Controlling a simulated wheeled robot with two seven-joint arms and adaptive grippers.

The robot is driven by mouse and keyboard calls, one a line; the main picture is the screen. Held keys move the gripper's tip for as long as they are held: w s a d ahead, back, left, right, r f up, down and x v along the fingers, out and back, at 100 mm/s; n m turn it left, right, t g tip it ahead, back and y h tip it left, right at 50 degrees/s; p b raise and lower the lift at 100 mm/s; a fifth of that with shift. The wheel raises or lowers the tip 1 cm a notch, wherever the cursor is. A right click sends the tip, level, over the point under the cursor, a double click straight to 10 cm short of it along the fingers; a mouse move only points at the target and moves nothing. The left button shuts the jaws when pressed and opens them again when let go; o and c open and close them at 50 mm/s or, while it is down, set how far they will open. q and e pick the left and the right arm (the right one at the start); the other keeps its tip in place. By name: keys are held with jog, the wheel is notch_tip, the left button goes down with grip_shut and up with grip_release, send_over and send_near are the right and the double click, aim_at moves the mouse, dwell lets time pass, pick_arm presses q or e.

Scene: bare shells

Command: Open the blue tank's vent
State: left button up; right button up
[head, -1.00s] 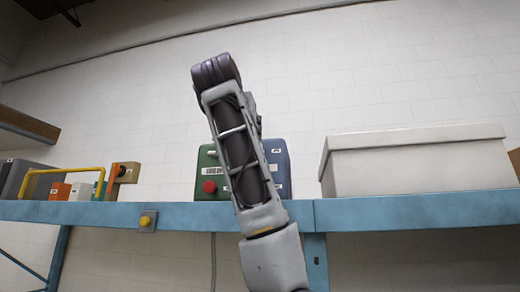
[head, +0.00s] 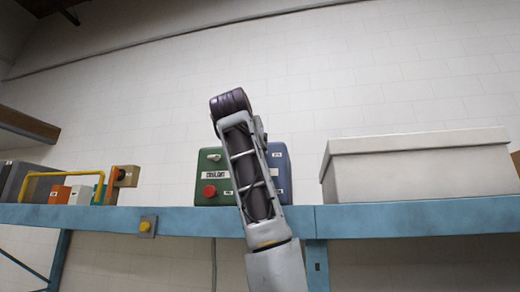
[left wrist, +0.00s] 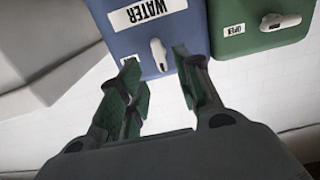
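The blue tank (head: 281,168) stands on the shelf, partly behind my left arm in the head view. In the left wrist view the blue tank (left wrist: 150,35) bears a WATER label (left wrist: 147,10) and a white lever (left wrist: 158,55). My left gripper (left wrist: 160,82) is open, its fingers apart just short of the lever, which shows between them. I see no contact. In the head view this gripper is largely hidden behind my own arm. My right gripper is in neither view.
A green tank (head: 213,173) with a red knob (head: 209,191) stands beside the blue one; its own white lever (left wrist: 280,21) is marked OPEN. A large white box (head: 420,165) is to the right on the blue shelf (head: 420,219). Small boxes stand at left.

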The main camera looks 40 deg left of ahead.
pick_arm(q)
jog(key=p+x, duration=0.2)
jog(key=x, duration=0.4)
dwell(0.3)
jog(key=c, duration=0.6)
grip_shut()
